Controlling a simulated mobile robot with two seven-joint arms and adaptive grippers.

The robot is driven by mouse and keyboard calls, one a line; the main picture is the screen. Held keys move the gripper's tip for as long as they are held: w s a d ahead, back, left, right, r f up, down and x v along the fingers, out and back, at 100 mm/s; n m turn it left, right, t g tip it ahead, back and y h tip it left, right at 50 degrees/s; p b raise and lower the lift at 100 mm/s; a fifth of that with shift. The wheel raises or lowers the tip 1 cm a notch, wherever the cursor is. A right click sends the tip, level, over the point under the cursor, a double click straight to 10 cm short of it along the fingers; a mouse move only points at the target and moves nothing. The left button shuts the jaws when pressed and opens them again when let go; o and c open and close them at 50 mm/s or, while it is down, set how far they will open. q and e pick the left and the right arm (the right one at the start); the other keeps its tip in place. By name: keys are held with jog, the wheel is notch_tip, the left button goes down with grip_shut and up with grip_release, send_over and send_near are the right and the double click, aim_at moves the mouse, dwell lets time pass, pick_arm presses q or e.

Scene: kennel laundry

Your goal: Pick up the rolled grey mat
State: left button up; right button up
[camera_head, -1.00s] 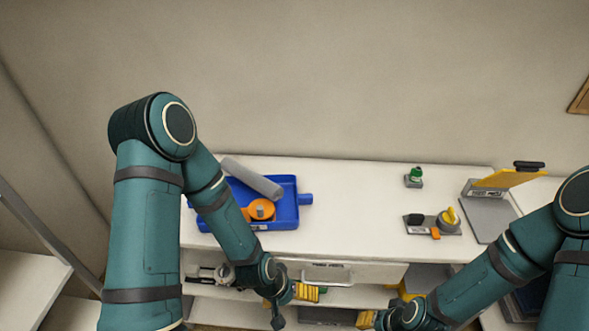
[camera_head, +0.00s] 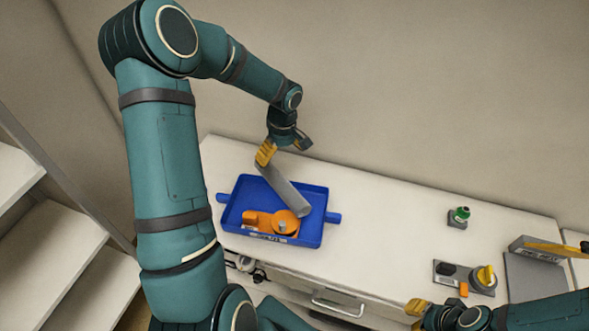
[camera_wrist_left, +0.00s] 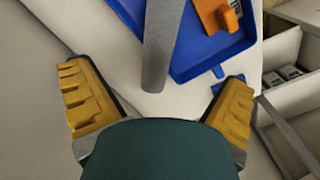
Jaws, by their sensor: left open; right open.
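The rolled grey mat (camera_head: 284,190) lies slanting across the blue tray (camera_head: 228,222), with its back end past the tray's back rim. In the left wrist view the mat (camera_wrist_left: 161,50) points down between the two yellow fingers, and its near end is short of the palm. My left gripper (camera_head: 282,149) is open above the mat's back end; I see no grip on it. In the left wrist view its fingers stand wide apart, clear of the mat on both sides. My right gripper (camera_head: 425,312) is open at the lower right, far from the mat, partly cut off by the frame edge.
An orange tool (camera_head: 272,223) lies in the tray beside the mat. A green-topped item (camera_head: 459,217), a grey holder with a yellow knob (camera_head: 485,277) and a grey stand with a yellow panel (camera_head: 545,247) are on the right. The white counter (camera_head: 385,225) between is clear.

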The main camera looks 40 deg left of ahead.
aim_at(280, 187)
pick_arm(q)
jog(key=shift+w+a+r, duration=0.1)
jog(key=f, duration=0.4)
jog(key=s+f, duration=0.1)
jog(key=f, duration=0.8)
jog(key=shift+s+f, duration=0.25)
jog(key=shift+f, duration=0.05)
jog(key=c, duration=1.4)
